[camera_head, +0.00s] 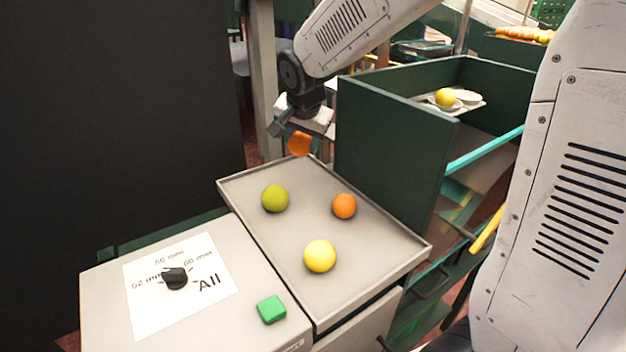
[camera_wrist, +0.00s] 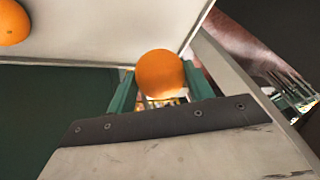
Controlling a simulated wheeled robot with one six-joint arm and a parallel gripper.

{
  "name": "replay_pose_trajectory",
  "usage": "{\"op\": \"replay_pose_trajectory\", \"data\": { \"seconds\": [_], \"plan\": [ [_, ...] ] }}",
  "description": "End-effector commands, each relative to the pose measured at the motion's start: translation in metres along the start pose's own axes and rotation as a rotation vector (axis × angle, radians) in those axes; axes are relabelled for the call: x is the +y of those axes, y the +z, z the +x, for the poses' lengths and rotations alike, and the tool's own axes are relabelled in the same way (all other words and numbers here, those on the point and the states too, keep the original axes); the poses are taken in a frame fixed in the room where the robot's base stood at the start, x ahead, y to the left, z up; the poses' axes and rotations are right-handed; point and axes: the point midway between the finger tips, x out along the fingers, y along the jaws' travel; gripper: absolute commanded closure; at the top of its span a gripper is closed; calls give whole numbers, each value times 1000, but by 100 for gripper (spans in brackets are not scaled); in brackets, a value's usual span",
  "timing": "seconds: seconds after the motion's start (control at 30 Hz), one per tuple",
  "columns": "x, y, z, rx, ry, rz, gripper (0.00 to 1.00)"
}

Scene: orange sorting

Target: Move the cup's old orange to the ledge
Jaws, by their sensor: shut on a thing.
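My gripper (camera_head: 296,131) is shut on an orange (camera_head: 300,144) beyond the far corner of the grey tray (camera_head: 236,185). In the wrist view the held orange (camera_wrist: 160,74) sits between the green fingers (camera_wrist: 124,94). The orange appears raised off the tray. I cannot make out a cup, and I cannot tell which surface is the ledge.
On the tray lie a green-yellow fruit (camera_head: 275,198), another orange (camera_head: 344,206) and a yellow fruit (camera_head: 320,256). A tall dark green box (camera_head: 385,150) stands right of the tray, with a yellow fruit (camera_head: 446,97) and plates inside. A dial panel (camera_head: 180,277) is in front.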

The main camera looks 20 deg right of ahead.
Motion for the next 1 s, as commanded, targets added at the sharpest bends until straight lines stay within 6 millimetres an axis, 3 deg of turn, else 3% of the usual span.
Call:
{"op": "replay_pose_trajectory", "data": {
  "seconds": [0.1, 0.53, 0.9, 0.93, 1.0],
  "plan": [
    [8, 6, 20, -1, 4, 4, 77],
    [18, 24, 61, -1, 4, 2, 77],
    [18, 26, 66, 0, 1, 2, 77],
    [18, 27, 66, 0, 1, 2, 46],
    [18, 27, 66, 0, 0, 2, 27]
  ]
}}
